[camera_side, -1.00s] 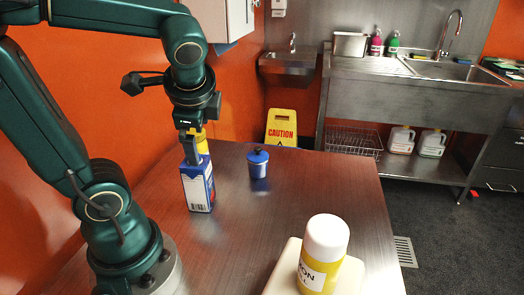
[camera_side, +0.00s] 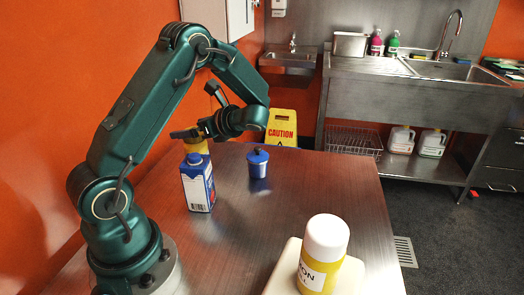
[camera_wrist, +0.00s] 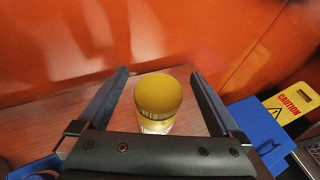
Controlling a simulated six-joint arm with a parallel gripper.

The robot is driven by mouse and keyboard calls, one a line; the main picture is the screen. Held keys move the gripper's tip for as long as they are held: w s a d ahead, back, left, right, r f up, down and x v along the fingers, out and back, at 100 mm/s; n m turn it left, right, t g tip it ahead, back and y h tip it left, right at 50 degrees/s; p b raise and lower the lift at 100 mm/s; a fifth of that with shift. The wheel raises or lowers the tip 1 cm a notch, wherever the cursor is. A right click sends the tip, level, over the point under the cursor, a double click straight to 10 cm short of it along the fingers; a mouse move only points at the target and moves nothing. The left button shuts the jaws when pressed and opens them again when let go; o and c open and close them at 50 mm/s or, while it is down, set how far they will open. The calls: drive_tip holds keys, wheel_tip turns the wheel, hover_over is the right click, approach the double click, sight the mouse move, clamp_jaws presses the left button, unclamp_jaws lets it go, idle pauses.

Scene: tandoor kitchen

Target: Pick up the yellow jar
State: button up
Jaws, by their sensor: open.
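The yellow jar (camera_side: 196,145) stands upright at the far left of the metal table, partly hidden behind the carton in the side view. In the wrist view the jar (camera_wrist: 157,97) has a round yellow lid and a pale label low on its side, and shows between my two fingers. My gripper (camera_side: 184,133) is tilted over nearly level at the height of the jar's top. In the wrist view my gripper (camera_wrist: 160,76) is open, with a visible gap on each side of the jar. Contact with the jar is not seen.
A blue and white carton (camera_side: 198,184) stands in front of the jar, and a blue lidded pot (camera_side: 258,163) to its right. A yellow, white-capped bottle (camera_side: 323,250) stands on a pale board at the front. The orange wall (camera_side: 60,190) is close on the left.

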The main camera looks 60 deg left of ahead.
sight(203, 148)
drive_tip(key=shift+f, duration=1.9)
wheel_tip(203, 148, down, 2)
drive_tip(key=shift+f, duration=0.2)
drive_tip(key=shift+x, duration=1.4)
drive_tip(key=shift+r, duration=0.1)
drive_tip(key=shift+c, duration=0.3)
drive_tip(key=c, duration=1.5)
